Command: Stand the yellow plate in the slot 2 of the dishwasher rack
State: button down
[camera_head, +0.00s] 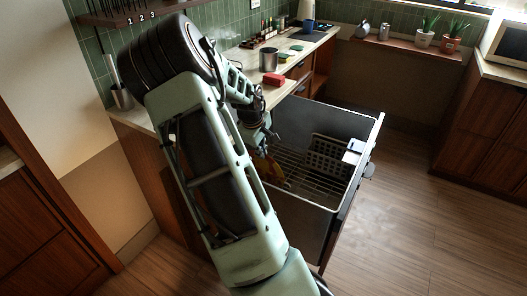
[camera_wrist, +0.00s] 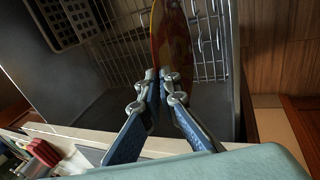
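The yellow plate (camera_head: 268,168), with red and orange on its face, is partly hidden behind my arm in the head view. In the wrist view the plate (camera_wrist: 172,38) stands nearly edge-on, on end among the wires of the dishwasher rack (camera_wrist: 207,48). My gripper (camera_wrist: 158,74) has its fingertips close together at the plate's near edge and appears shut on it. In the head view my gripper (camera_head: 264,143) is low inside the open dishwasher drawer (camera_head: 352,128). The rack (camera_head: 312,186) shows there too. I cannot tell which slot the plate is in.
A grey basket (camera_head: 326,157) stands in the drawer; it also shows in the wrist view (camera_wrist: 68,20). A red block (camera_head: 274,80) and a metal pot (camera_head: 268,60) stand on the counter (camera_head: 306,52). The floor (camera_head: 420,215) right of the drawer is clear.

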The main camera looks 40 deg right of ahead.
aim_at(262, 179)
jog(key=shift+f+b, duration=5.25)
jog(key=shift+f, duration=1.5)
jog(key=shift+s+f+b, duration=0.1)
jog(key=shift+f+b, duration=0.15)
jog(key=shift+b, duration=0.05)
